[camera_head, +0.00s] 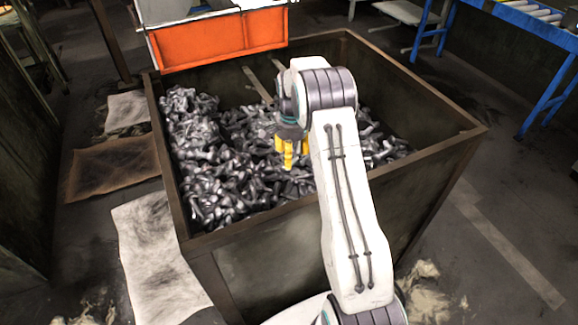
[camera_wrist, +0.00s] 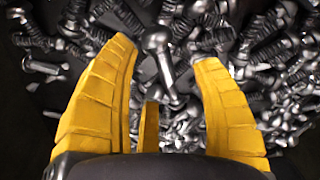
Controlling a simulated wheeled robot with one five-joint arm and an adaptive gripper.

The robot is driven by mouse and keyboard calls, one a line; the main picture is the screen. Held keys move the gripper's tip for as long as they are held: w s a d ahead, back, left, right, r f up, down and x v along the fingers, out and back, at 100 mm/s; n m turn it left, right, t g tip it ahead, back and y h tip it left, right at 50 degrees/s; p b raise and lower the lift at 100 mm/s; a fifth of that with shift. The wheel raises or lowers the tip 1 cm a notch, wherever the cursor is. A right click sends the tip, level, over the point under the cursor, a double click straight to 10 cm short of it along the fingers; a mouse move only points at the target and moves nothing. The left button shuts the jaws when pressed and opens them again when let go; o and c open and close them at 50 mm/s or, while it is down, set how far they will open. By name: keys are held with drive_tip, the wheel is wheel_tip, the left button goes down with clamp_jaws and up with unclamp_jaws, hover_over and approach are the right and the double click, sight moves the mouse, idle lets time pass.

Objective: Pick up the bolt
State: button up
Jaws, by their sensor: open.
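Many grey metal bolts (camera_head: 225,165) lie in a heap inside a large dark bin (camera_head: 440,133). My gripper (camera_head: 290,155) has yellow fingers and points down over the heap, partly behind my arm. In the wrist view my gripper (camera_wrist: 166,55) is open, with its fingers spread left and right. One bolt (camera_wrist: 160,58) with a round head shows between the fingertips, apart from both fingers. Which single bolt the task means cannot be told. How far the fingertips are above the heap is hard to tell.
The bin's raised walls surround the heap. An orange container (camera_head: 218,40) stands at the bin's far edge. A blue-framed conveyor (camera_head: 535,15) is at the upper right. Stained sheets (camera_head: 155,255) lie on the floor at the left.

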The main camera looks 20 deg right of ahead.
wheel_tip(320, 180, down, 4)
drive_tip(key=shift+s+f+b, duration=0.1)
drive_tip(key=shift+b, duration=0.35)
drive_tip(key=shift+c, duration=0.4)
clamp_jaws()
drive_tip(key=shift+r, duration=0.2)
drive_tip(key=shift+r, duration=0.65)
drive_tip(key=r, duration=0.1)
drive_tip(key=r+p, duration=0.1)
drive_tip(key=r, duration=0.1)
drive_tip(key=shift+s+a, duration=0.1)
drive_tip(key=shift+s, duration=0.1)
drive_tip(key=s+a+r+p, duration=0.1)
drive_tip(key=s+a+r, duration=0.4)
drive_tip(key=s, duration=0.4)
drive_tip(key=shift+s+a+r, duration=0.2)
drive_tip(key=shift+s+r, duration=0.2)
drive_tip(key=shift+r, duration=0.3)
